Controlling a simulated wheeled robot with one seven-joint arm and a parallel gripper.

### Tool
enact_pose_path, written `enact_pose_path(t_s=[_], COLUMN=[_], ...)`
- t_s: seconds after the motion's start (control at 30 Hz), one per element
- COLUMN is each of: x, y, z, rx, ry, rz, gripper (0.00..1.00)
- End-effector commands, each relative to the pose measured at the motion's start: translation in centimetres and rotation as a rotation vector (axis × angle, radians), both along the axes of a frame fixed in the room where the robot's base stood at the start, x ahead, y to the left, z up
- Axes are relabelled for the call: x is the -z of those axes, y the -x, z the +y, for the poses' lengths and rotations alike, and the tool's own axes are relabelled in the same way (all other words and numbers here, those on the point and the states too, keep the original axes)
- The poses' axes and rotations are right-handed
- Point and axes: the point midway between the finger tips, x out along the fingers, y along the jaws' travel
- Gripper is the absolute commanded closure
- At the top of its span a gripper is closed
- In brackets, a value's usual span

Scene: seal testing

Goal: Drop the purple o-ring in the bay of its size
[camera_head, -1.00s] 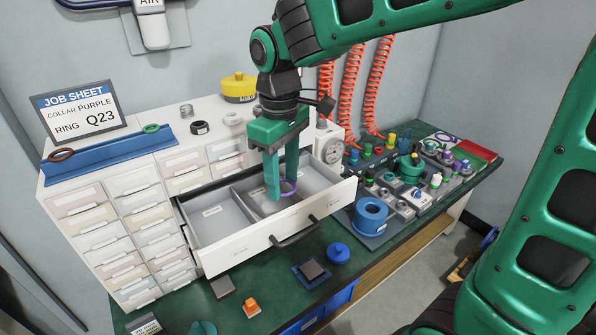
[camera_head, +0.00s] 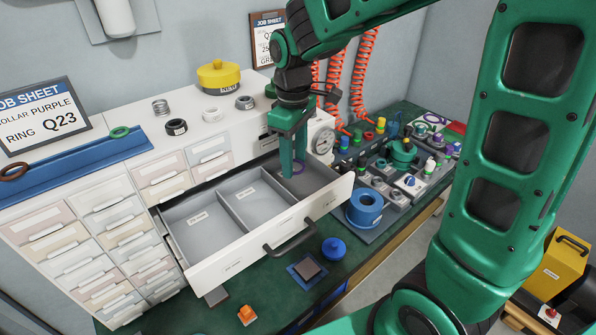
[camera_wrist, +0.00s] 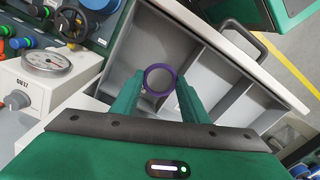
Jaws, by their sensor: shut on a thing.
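The purple o-ring (camera_wrist: 146,79) is pinched between the fingertips of my gripper (camera_wrist: 158,88) in the wrist view. In the head view the ring (camera_head: 298,167) shows as a small purple arc at the fingers of my gripper (camera_head: 293,171). An open white drawer (camera_head: 240,257) has grey bays side by side, with small labels whose text I cannot read. The ring is over the right-hand bay (camera_head: 318,182). The middle bay (camera_head: 262,206) and left bay (camera_head: 200,236) look empty. The exact height of the ring above the bay floor is unclear.
A job sheet (camera_head: 45,117) reads collar purple, ring Q23. A blue rail (camera_head: 75,175) holds a green ring and a brown ring on the cabinet top. A pressure gauge (camera_head: 323,142) stands close right of the gripper. A blue flanged spool (camera_head: 366,208) stands right of the drawer.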

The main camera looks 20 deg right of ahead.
Motion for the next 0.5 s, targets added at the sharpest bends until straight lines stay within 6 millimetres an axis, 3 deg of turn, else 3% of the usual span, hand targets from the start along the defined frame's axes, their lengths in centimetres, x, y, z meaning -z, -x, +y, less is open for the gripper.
enact_pose_path(t_s=[0.2,0.5], x=[1.3,4.6], y=[-0.9,-0.9], z=[-2.1,-2.2], rx=[0.001,0.000], ry=[0.000,0.001], rz=[0.000,0.002], gripper=[0.83,0.83])
